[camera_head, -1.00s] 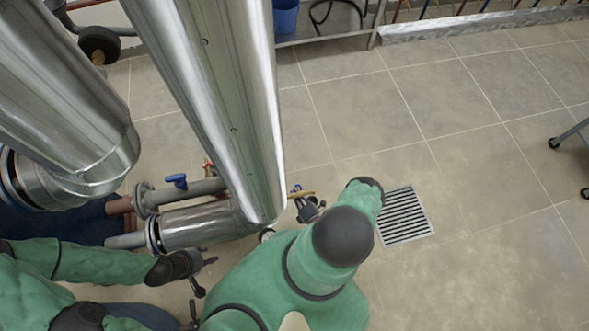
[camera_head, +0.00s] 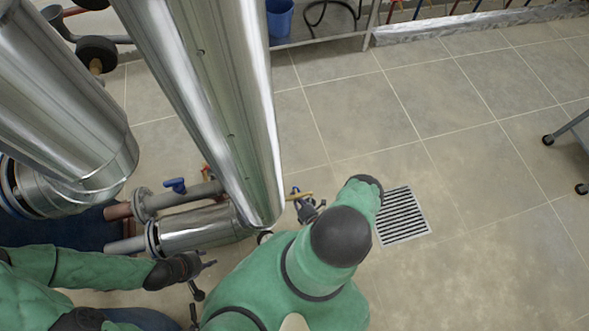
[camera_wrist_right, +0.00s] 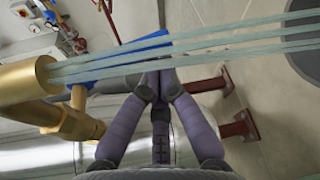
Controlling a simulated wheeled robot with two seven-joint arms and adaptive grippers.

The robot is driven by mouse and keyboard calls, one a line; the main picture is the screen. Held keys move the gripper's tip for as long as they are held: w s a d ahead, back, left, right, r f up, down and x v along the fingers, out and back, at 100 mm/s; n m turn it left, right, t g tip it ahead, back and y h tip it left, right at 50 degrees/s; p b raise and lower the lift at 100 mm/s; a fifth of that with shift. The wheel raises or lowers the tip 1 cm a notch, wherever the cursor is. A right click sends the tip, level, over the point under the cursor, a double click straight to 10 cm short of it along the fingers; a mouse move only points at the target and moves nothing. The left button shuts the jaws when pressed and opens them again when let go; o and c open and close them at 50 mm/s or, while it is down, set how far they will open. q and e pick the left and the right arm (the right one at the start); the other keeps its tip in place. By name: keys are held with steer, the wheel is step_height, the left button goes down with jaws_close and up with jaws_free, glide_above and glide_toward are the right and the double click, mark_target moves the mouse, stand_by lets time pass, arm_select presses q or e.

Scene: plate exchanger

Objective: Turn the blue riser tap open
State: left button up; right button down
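A blue lever (camera_wrist_right: 132,58) slants across the right wrist view, beside a brass valve body (camera_wrist_right: 30,92). A small blue handle (camera_head: 295,191) shows in the head view at the foot of the front steel column, beside a brass piece (camera_head: 300,196). My right gripper (camera_head: 309,211) is right at it. In the right wrist view the gripper's fingertips (camera_wrist_right: 159,78) are drawn together at the lever's edge; whether they pinch it or only touch it I cannot tell. My left gripper (camera_head: 207,277) is spread open and empty, below the horizontal steel pipe.
Another blue tap (camera_head: 175,185) sits on the grey pipe left of the front steel column (camera_head: 225,100). Pale translucent rods (camera_wrist_right: 200,45) cross the right wrist view above my fingers. A floor grate (camera_head: 404,215) lies right of my right arm. The tiled floor there is clear.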

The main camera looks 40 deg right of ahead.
steer(key=n, duration=0.1)
steer(key=d+n+g+h+p, duration=0.1)
steer(key=n, duration=0.1)
steer(key=s+d+n+g+p, duration=0.1)
steer(key=n, duration=0.1)
steer(key=shift+d+r+h, duration=0.2)
steer(key=shift+r+h, duration=0.05)
steer(key=shift+h, duration=0.15)
steer(key=shift+s+d+r+n+g, duration=0.15)
steer(key=shift+s+d+r+n, duration=0.15)
steer(key=shift+d, duration=0.2)
steer(key=shift+s+d+r+n+g, duration=0.15)
steer(key=shift+s+d+r+n, duration=0.15)
steer(key=shift+d, duration=0.2)
